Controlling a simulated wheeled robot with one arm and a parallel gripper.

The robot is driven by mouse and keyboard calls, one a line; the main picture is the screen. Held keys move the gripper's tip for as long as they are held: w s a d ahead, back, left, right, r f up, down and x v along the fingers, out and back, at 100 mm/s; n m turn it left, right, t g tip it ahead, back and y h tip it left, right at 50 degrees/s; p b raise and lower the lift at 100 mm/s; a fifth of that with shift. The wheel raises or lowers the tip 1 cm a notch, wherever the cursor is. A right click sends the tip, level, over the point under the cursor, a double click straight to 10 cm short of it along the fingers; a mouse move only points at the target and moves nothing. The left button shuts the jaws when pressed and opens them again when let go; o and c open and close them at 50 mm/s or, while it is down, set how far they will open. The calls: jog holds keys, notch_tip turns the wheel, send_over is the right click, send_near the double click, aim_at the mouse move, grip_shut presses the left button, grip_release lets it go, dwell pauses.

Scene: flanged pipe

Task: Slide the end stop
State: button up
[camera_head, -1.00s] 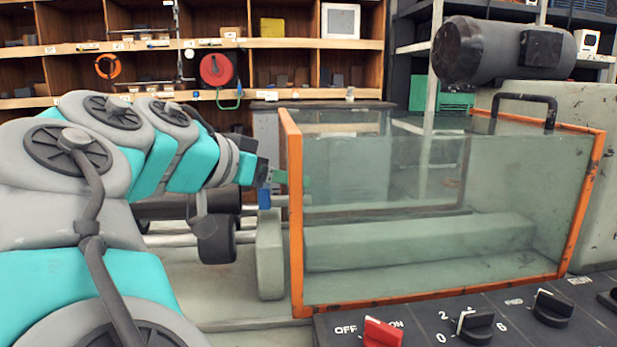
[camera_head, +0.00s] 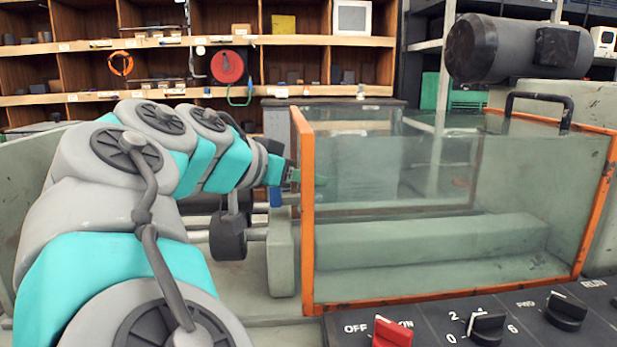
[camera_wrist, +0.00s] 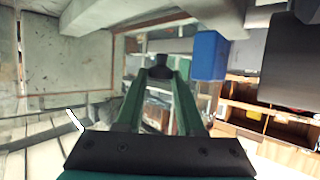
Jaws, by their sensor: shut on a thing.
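My gripper (camera_wrist: 158,80) has two green fingers. In the wrist view their tips close on a small dark knob-like piece (camera_wrist: 160,62), which may be the end stop; its full shape is hidden. A blue block (camera_wrist: 209,56) is just right of the fingertips in the wrist view. It also shows as a small blue patch in the head view (camera_head: 275,197), below my wrist. In the head view my gripper (camera_head: 308,179) reaches behind the left edge of the clear guard, and its tips show only dimly through the panel.
The clear guard with an orange frame (camera_head: 307,250) stands right of my arm. A grey upright block (camera_head: 281,258) is at its left edge. A control panel with a red switch (camera_head: 391,332) and black knobs lies in front. Shelves (camera_head: 90,95) stand behind.

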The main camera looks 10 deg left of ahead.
grip_shut()
dwell(0.7)
jog(key=shift+a, duration=0.1)
jog(key=shift+s+a+r+b, duration=0.1)
jog(key=shift+s+a+b, duration=0.1)
jog(key=shift+a, duration=0.5)
jog(key=shift+s+a+b, duration=0.15)
jog(key=shift+s+a, duration=0.05)
jog(key=shift+a, duration=0.5)
jog(key=o, duration=0.9)
grip_release()
jog(key=shift+o, duration=0.2)
jog(key=shift+s, duration=0.1)
jog(key=v, duration=0.7)
jog(key=shift+s+a, duration=0.2)
